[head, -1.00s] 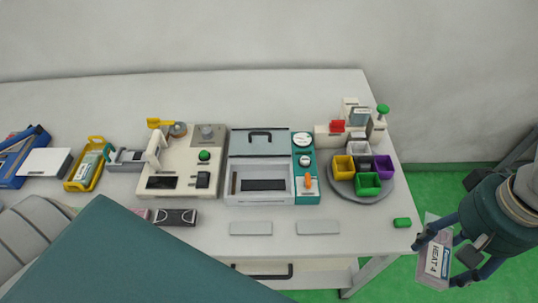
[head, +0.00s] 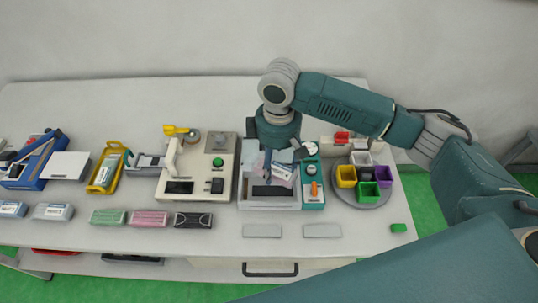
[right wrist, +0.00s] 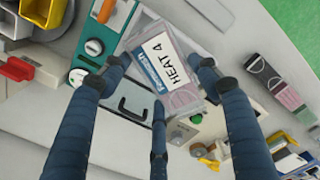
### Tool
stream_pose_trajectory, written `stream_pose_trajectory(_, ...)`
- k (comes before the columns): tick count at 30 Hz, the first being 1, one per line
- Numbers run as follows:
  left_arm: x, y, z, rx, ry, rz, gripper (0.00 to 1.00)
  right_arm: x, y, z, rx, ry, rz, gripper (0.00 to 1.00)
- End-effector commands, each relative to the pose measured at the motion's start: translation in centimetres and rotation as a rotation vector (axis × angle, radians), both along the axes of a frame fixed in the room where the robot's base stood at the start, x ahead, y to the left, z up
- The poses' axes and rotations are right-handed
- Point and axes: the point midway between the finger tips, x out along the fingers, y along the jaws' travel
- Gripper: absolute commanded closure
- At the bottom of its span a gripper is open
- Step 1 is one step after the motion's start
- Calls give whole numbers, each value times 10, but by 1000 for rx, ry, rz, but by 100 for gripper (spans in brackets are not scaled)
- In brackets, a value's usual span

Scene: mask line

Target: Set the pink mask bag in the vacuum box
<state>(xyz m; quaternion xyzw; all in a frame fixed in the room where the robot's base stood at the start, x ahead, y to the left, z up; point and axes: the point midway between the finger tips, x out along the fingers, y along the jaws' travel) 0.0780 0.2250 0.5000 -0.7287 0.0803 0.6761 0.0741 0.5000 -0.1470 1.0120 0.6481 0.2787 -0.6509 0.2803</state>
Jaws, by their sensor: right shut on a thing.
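The pink mask bag is a clear, pink-tinted pouch (head: 285,172) with a white and blue label reading HEAT 4. It shows large in the right wrist view (right wrist: 165,65). My right gripper (head: 276,152) is shut on it, with the fingers around it in the right wrist view (right wrist: 163,85). Gripper and bag are over the grey vacuum box (head: 268,206), and the bag looks tilted. I cannot tell whether it touches the box floor. The box's lid stands open behind, mostly hidden by my gripper in the head view. My left gripper is not in view.
A teal unit with an orange knob (head: 314,190) adjoins the box on the right. A cream sealing machine (head: 172,187) stands left. A round tray (head: 372,202) holds several coloured bins. Two grey plates (head: 262,230) (head: 322,231) lie in front. A pink mask pack (head: 149,218) lies farther left.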

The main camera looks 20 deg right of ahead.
Motion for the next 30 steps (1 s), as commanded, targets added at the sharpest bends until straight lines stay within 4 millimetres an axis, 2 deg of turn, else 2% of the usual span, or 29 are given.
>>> stream_pose_trajectory(1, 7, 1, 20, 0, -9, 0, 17, 5, 2, -1, 1, 10, 80, 59)
stream_pose_trajectory(3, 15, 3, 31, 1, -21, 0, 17, 12, 2, -14, 2, 9, 199, 59)
stream_pose_trajectory(6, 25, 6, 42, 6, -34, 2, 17, 17, 1, -30, 1, 7, 334, 59)
stream_pose_trajectory(10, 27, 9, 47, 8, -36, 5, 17, 19, 0, -44, 2, 4, 440, 59)
stream_pose_trajectory(20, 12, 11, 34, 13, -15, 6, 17, 21, -1, -60, 1, 0, 480, 59)
stream_pose_trajectory(30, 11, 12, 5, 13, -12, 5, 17, 20, -1, -86, 1, 0, 479, 59)
